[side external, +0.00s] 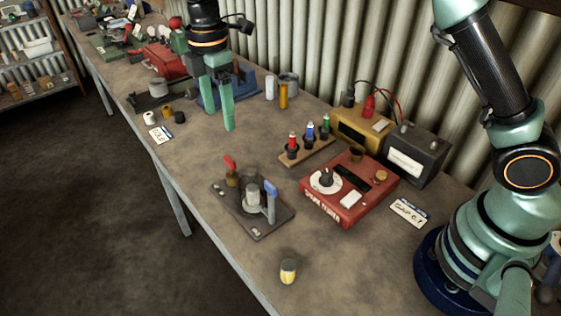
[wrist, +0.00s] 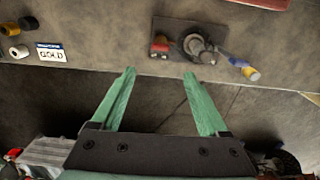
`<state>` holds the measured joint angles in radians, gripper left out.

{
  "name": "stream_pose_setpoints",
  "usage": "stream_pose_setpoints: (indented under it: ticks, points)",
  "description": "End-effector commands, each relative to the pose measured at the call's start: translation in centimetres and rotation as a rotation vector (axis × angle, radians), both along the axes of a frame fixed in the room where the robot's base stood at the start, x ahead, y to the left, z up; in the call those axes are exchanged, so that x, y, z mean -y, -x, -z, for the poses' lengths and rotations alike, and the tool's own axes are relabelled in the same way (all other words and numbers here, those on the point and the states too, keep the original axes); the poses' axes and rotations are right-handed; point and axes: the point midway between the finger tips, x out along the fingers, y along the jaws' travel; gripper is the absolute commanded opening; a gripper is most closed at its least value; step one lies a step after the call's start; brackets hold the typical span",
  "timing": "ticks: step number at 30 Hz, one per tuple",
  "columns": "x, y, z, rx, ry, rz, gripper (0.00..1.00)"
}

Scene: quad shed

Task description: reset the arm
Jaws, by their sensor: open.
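My gripper (side external: 219,120) hangs fingers-down above the workbench, left of its middle in the side view. Its two green fingers are apart with nothing between them. In the wrist view the open fingers (wrist: 159,73) point toward the bench's edge, with dark floor behind them. A dark fixture plate (side external: 272,222) with a red lever, a blue lever and a metal post stands on the bench, apart from my gripper. It also shows beyond the fingertips in the wrist view (wrist: 189,31).
A red spark tester (side external: 347,213), a wooden rack (side external: 309,153) of several small bottles, a yellow box and a dark box stand to the right. A yellow-and-dark piece (side external: 288,271) stands near the front. A "GOLD" card (side external: 160,134) lies left, near small cylinders. Corrugated wall behind.

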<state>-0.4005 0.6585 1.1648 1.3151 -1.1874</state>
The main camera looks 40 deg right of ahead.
Motion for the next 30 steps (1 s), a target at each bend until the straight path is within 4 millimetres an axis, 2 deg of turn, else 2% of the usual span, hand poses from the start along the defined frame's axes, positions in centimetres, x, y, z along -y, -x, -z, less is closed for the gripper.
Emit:
stream_pose_setpoints:
  ticks: [7, 11, 17, 21, 26, 30]
  points:
    - [0.2, 0.0, -0.2, 0.003, -0.001, 0.009, 0.78]
    - [1.5, 0.5, -1.6, 0.027, -0.012, 0.086, 0.78]
    - [6.0, 2.7, -5.6, 0.104, -0.056, 0.362, 0.78]
    - [9.2, 5.1, -7.6, 0.158, -0.096, 0.576, 0.78]
    - [12.6, 8.4, -9.0, 0.219, -0.152, 0.817, 0.78]
    - [15.2, 11.4, -9.3, 0.268, -0.209, 1.026, 0.78]
